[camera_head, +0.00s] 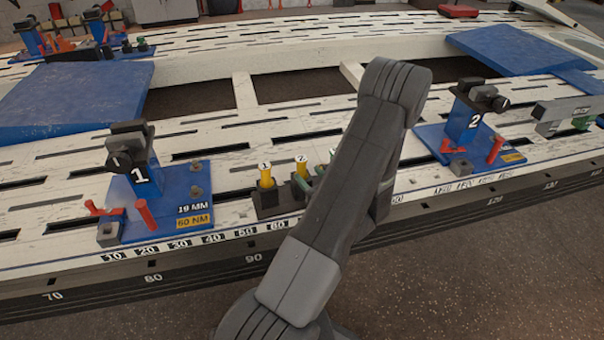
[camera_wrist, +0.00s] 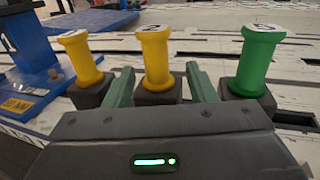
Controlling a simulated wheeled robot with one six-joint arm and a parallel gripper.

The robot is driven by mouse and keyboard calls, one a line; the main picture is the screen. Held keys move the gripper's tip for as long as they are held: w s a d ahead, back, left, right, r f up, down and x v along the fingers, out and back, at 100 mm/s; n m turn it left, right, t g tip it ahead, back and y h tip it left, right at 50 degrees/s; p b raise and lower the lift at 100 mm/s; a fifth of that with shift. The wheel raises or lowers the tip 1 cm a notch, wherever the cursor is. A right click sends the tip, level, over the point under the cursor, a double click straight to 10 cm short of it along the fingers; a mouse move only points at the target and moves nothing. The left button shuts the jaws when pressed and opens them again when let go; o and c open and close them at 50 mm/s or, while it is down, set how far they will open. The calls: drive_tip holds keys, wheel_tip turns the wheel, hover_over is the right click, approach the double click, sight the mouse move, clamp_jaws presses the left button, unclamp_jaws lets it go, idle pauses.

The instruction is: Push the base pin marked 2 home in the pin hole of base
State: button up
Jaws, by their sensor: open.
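The yellow base pin marked 2 (camera_head: 301,167) stands upright in a dark holder block; it is the middle pin (camera_wrist: 156,58) in the wrist view. My gripper (camera_wrist: 160,71) is open, with its green fingers on either side of that pin and visible gaps; I cannot tell how far the tips reach past it. In the head view my arm hides most of the gripper. A blue base marked 1 (camera_head: 180,182) is at left and a blue base marked 2 (camera_head: 430,137) at right, each with an upright clamp. I cannot make out a pin hole for certain.
A yellow pin marked 1 (camera_head: 266,176) stands left of pin 2, and a green pin (camera_wrist: 257,62) stands right of it, close to my fingers. The slotted white bench rail (camera_head: 60,160) carries the bases. A grey bracket (camera_head: 562,113) is at far right.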

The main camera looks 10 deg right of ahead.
sight(304, 169)
drive_tip(key=x, duration=0.2)
drive_tip(key=b+x, duration=0.1)
drive_tip(key=x, duration=0.1)
drive_tip(key=shift+w+a+r, duration=0.2)
drive_tip(key=shift+a+r, duration=0.05)
drive_tip(key=shift+a, duration=0.1)
drive_tip(key=shift+c, duration=0.2)
clamp_jaws()
drive_tip(key=shift+r, duration=0.1)
